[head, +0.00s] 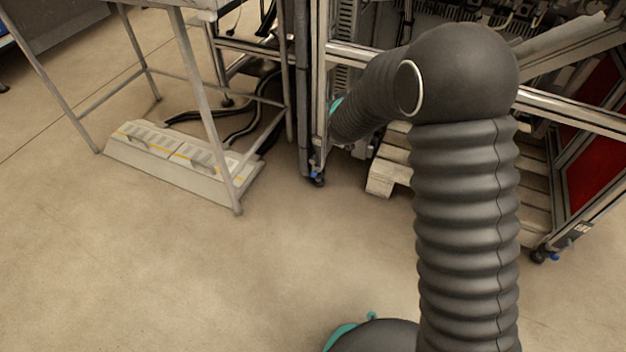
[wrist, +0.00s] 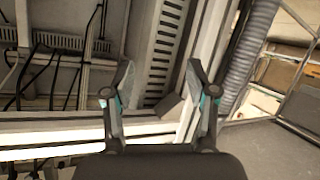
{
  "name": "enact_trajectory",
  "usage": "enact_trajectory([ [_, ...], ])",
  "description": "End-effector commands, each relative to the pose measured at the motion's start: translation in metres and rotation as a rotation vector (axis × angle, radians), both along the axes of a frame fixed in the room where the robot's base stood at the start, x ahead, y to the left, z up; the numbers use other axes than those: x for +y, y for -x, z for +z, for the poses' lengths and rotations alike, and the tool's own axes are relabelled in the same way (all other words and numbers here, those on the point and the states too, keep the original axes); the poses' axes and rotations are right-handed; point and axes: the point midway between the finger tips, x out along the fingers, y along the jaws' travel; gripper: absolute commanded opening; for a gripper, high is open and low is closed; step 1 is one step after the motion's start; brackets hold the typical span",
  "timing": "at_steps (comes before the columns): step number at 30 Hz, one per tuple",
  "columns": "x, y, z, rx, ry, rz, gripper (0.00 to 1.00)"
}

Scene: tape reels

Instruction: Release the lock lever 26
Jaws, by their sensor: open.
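My gripper (wrist: 158,85) shows in the wrist view with its two fingers spread apart and nothing between them. Behind the fingers is the metal frame of a machine with a slotted cable duct. I cannot make out the lock lever 26 or any tape reel in either view. In the head view my dark ribbed arm reaches toward the machine frame (head: 370,55), and my gripper is hidden behind the arm there.
In the wrist view, cables (wrist: 84,60) hang at the left and a grey corrugated hose (wrist: 250,55) runs at the right. In the head view a metal table (head: 185,70) stands over a pale floor unit (head: 180,160). A wooden pallet (head: 390,165) lies under the machine. The front floor is clear.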

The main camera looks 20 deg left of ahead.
Motion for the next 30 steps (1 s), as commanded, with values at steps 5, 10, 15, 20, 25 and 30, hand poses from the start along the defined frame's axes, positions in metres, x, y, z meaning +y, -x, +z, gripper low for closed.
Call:
enact_trajectory([
  [5,0.043,-0.003,-0.078,-0.097,0.080,-0.010,0.57],
  [10,0.070,0.006,-0.141,-0.195,0.163,-0.030,0.57],
  [15,0.087,0.024,-0.196,-0.282,0.245,-0.050,0.57],
  [20,0.098,0.051,-0.255,-0.373,0.341,-0.068,0.57],
  [25,0.100,0.094,-0.321,-0.492,0.465,-0.091,0.57],
  [30,0.094,0.136,-0.368,-0.598,0.573,-0.112,0.57],
])
